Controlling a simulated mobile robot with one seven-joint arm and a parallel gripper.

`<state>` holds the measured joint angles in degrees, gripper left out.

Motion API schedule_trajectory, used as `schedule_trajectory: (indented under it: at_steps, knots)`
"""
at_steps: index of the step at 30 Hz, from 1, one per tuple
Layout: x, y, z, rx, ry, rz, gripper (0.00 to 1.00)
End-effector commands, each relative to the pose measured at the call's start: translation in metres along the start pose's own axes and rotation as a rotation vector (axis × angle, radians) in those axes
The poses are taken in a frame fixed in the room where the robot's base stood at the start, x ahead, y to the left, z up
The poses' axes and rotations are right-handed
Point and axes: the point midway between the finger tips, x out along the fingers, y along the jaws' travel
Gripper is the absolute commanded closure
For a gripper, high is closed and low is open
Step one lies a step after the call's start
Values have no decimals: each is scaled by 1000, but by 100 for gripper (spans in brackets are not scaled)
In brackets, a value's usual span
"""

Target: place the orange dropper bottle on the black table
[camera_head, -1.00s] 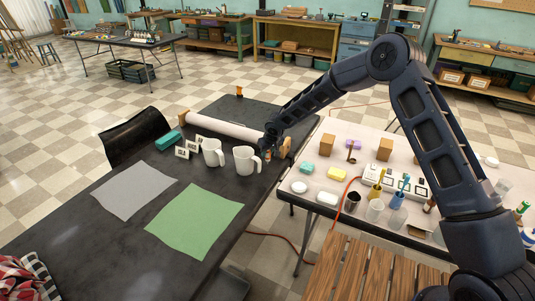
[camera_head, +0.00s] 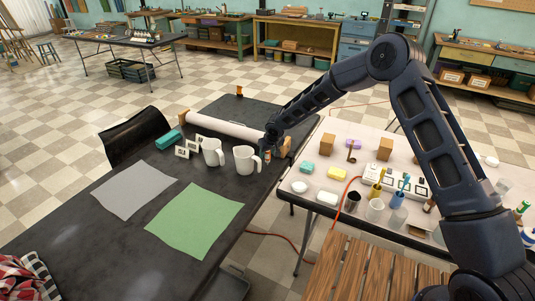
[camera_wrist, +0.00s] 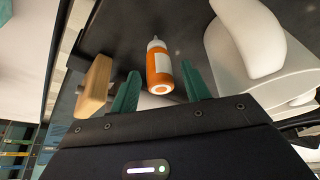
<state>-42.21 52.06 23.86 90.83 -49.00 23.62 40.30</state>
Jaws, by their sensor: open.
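The orange dropper bottle (camera_wrist: 159,68) has a white label and a pale tip; in the wrist view it sits between my gripper's green fingers (camera_wrist: 160,88). The fingers are apart, with visible gaps on its sides. Its orange end faces the wrist camera; I cannot tell whether its base touches the table. In the head view my gripper (camera_head: 269,148) is low at the right edge of the black table (camera_head: 105,245), beside the right-hand white mug. The bottle is only a small, partly hidden patch there.
Two white mugs (camera_head: 244,159) stand left of my gripper, one very close. A pale roll (camera_head: 225,127) with wooden ends lies behind. A green sheet (camera_head: 195,220) and a grey sheet (camera_head: 135,190) lie in front. The pale table (camera_head: 315,215) at right is crowded.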

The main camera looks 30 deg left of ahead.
Motion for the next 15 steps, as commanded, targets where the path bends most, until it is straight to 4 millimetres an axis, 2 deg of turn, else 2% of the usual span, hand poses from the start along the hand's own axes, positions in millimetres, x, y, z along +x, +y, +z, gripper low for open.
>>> schedule_trajectory:
  at_steps: [15]
  knots:
    - [-86,0,-1,0,3,1,53]
